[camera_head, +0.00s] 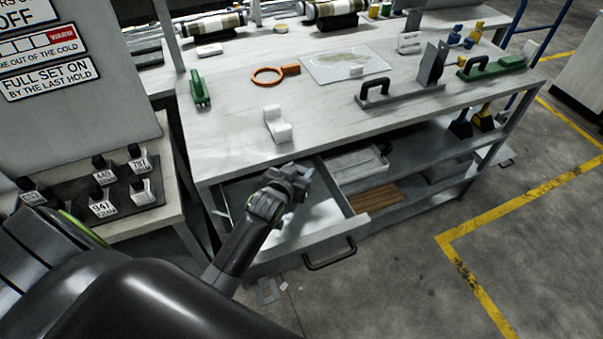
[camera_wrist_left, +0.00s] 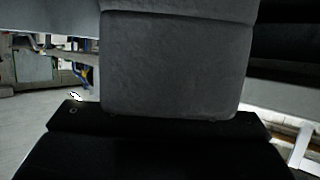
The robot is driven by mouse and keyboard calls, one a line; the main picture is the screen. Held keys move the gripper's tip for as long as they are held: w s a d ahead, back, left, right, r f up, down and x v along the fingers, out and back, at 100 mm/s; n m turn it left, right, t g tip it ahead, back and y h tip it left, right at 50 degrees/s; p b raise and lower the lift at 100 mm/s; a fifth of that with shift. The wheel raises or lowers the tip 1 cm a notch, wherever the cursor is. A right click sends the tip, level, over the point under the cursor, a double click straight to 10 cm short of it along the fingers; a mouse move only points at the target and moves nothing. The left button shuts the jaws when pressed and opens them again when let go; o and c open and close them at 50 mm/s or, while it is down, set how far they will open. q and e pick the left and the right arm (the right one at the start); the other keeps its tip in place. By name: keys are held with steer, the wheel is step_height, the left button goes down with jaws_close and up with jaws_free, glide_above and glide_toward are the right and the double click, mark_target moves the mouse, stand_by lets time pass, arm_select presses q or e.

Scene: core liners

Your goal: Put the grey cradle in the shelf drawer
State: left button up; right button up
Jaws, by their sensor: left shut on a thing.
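My left gripper (camera_head: 272,198) is shut on the grey cradle (camera_head: 291,173) and holds it over the open shelf drawer (camera_head: 318,236). In the left wrist view the cradle (camera_wrist_left: 175,65) is a large grey block close to the camera, above the dark gripper body. The drawer is pulled out from under the white table top, with a black handle on its front. My arm hides part of the drawer's left side. I cannot tell whether the cradle touches the drawer floor. My right gripper is not in view.
The table (camera_head: 235,145) above holds a white bracket (camera_head: 277,126), an orange ring tool (camera_head: 268,75) and a green-handled tool (camera_head: 199,90). The table's front edge lies just behind my gripper. A side stand (camera_head: 150,218) with numbered blocks is at the left. A lower shelf has a tray (camera_head: 357,166).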

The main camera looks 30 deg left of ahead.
arm_select(q)
step_height(320, 180, down, 4)
steer(key=shift+r, duration=0.1)
steer(key=w, duration=0.4)
steer(key=shift+w+a+f, duration=0.1)
steer(key=shift+a+f, duration=0.05)
steer(key=shift+f, duration=0.15)
steer(key=shift+f+p, duration=0.3)
steer(key=shift+f, duration=0.1)
steer(key=shift+f, duration=0.2)
steer(key=o, duration=1)
steer(key=shift+r, duration=0.1)
